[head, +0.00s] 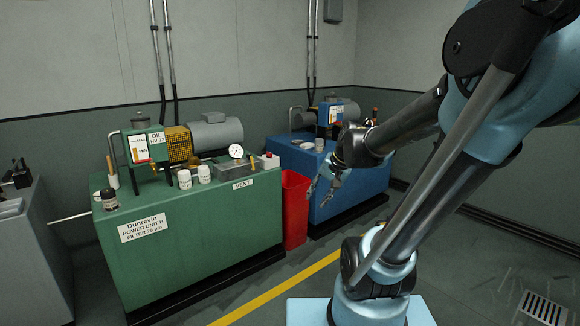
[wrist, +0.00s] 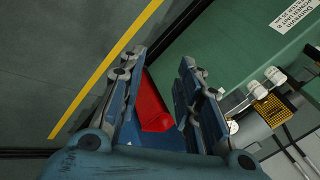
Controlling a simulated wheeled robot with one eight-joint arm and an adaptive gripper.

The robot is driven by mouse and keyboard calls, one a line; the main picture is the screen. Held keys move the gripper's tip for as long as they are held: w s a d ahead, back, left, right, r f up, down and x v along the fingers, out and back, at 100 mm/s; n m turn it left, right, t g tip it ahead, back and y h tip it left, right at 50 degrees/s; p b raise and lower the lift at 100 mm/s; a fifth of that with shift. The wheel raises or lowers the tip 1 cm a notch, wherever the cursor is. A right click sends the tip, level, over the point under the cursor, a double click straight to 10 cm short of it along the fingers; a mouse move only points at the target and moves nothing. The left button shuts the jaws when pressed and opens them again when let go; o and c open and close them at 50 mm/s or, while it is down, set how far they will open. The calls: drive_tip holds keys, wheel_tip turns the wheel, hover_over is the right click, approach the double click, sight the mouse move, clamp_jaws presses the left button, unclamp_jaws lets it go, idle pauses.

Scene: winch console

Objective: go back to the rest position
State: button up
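My gripper (head: 322,193) hangs in the air in front of the blue cabinet and close to the red bin in the head view. In the wrist view my gripper (wrist: 164,60) has its two fingers apart with nothing between them. The red bin (wrist: 153,108) shows below through the gap. My arm reaches in from the right side of the head view, its links bent.
A green power unit (head: 200,240) carries a motor, gauge, jars and white cups on top. The red bin (head: 295,205) stands between it and the blue cabinet (head: 345,200). A yellow line (head: 275,290) crosses the floor. A grey cabinet (head: 32,255) stands left.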

drive_tip(key=s+d+f+n+h, duration=0.1)
drive_tip(key=s+d+f, duration=0.1)
drive_tip(key=s, duration=0.3)
drive_tip(key=s+d+f+n+g+h, duration=0.1)
drive_tip(key=s+d+f, duration=0.1)
drive_tip(key=s+d, duration=0.2)
drive_tip(key=s+d+f+n+h, duration=0.2)
drive_tip(key=s+d, duration=0.1)
drive_tip(key=s, duration=0.3)
drive_tip(key=shift+d+f+g, duration=0.25)
drive_tip(key=shift+f+g, duration=0.05)
drive_tip(key=shift+w, duration=0.1)
drive_tip(key=shift+w+f, duration=0.2)
drive_tip(key=shift+w, duration=0.15)
